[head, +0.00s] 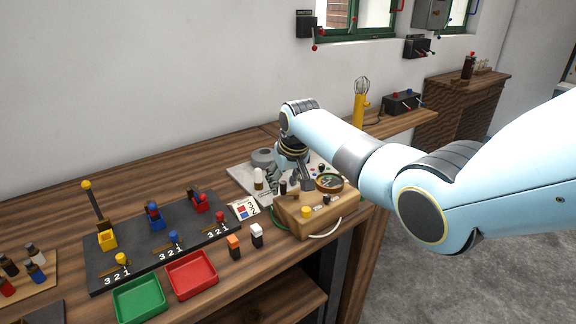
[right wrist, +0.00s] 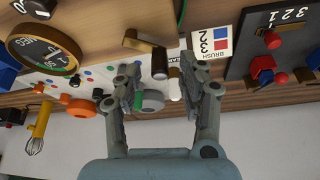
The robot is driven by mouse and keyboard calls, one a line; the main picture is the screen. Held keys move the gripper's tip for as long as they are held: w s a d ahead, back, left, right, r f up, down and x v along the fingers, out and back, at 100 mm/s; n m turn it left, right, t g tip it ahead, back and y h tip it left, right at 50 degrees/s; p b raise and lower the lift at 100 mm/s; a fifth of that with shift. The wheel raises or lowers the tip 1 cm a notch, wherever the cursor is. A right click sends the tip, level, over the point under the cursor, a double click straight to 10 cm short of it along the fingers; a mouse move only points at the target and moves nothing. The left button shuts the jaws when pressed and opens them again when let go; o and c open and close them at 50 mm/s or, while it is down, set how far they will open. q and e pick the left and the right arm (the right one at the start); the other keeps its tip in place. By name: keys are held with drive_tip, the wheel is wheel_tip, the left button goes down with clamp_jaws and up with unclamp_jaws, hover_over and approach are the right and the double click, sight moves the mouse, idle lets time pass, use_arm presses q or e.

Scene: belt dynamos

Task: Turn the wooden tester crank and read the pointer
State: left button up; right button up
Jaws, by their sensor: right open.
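The wooden tester box (head: 306,218) stands at the right part of the bench. Its round dial (head: 330,183) also shows in the right wrist view (right wrist: 44,54); the pointer reading is too small to tell. The crank's dark brown handle (right wrist: 160,63) and brass-coloured arm (right wrist: 140,43) stick out in the right wrist view. My right gripper (right wrist: 158,78) is open, with a finger on either side of the handle in that view; I cannot tell its exact depth. In the head view my right gripper (head: 289,179) is over the tester's back left and partly hidden. My left gripper is not seen.
Left of the tester are a brush card (head: 244,208), a dark numbered board (head: 145,258), a green tray (head: 139,300) and a red tray (head: 191,275). Orange (head: 233,246) and white (head: 257,235) blocks stand near the front edge. A yellow whisk-like tool (head: 360,108) stands behind.

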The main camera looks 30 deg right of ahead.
drive_tip(key=v, duration=1)
drive_tip(key=shift+r, duration=0.3)
drive_tip(key=shift+s, duration=0.1)
idle(3.2)
